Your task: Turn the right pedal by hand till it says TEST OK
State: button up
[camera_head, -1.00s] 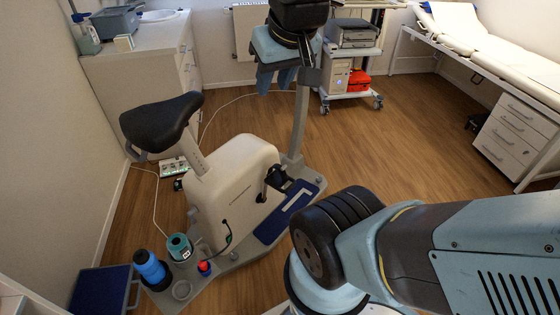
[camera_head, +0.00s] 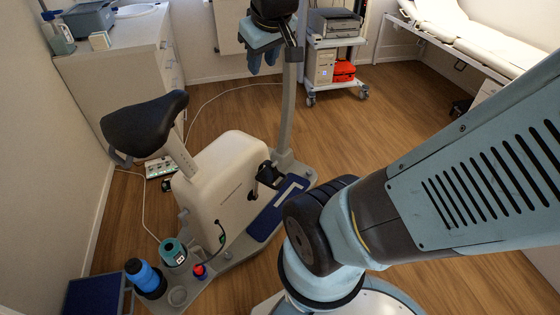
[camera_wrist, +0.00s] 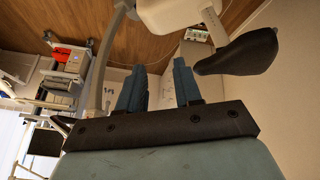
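The exercise bike (camera_head: 232,165) stands on a grey base in the head view, its black saddle (camera_head: 145,122) at left and column (camera_head: 288,105) at right. The right pedal (camera_head: 268,177) and its crank show as a dark shape on the near side of the housing; details are too small to tell. My gripper (camera_head: 263,62) hangs at the top of the head view, in front of or beside the column, well above the pedal. In the wrist view, its two blue fingers (camera_wrist: 157,88) are apart with nothing between them. No TEST OK text is readable.
A blue bottle (camera_head: 146,277), a teal cup-like item (camera_head: 174,252) and a small red-topped item (camera_head: 200,271) stand at the bike's near left. A lit box (camera_head: 160,167) and cable lie behind it. A trolley (camera_head: 322,62) and couch (camera_head: 462,42) stand beyond; middle floor is clear.

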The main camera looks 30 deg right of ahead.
jog(key=w+d+f+n+h, duration=0.1)
jog(key=w+d+f, duration=0.15)
jog(key=w, duration=0.25)
jog(key=w+d+f+n, duration=0.2)
jog(key=w+d, duration=0.1)
jog(key=w, duration=0.1)
jog(key=n, duration=0.5)
send_over(283, 183)
jog(key=a, duration=0.4)
notch_tip(283, 183, down, 12)
jog(key=w+d+f+n, duration=0.2)
jog(key=d+f+n, duration=0.1)
jog(key=f, duration=0.6)
jog(key=w+d+f+n, duration=0.2)
jog(key=d+f+n, duration=0.15)
jog(key=f, duration=0.55)
jog(key=s+f+n+y, duration=0.25)
jog(key=s+f, duration=0.25)
jog(key=f, duration=0.8)
jog(key=s+f+n+y, duration=0.2)
jog(key=s+f+n, duration=0.2)
jog(key=f, duration=0.9)
jog(key=shift+t+y, duration=0.25)
jog(key=shift+t, duration=0.05)
jog(key=shift+x, duration=5.15)
jog(key=shift+f, duration=0.1)
jog(key=shift+s, duration=0.1)
grip_shut()
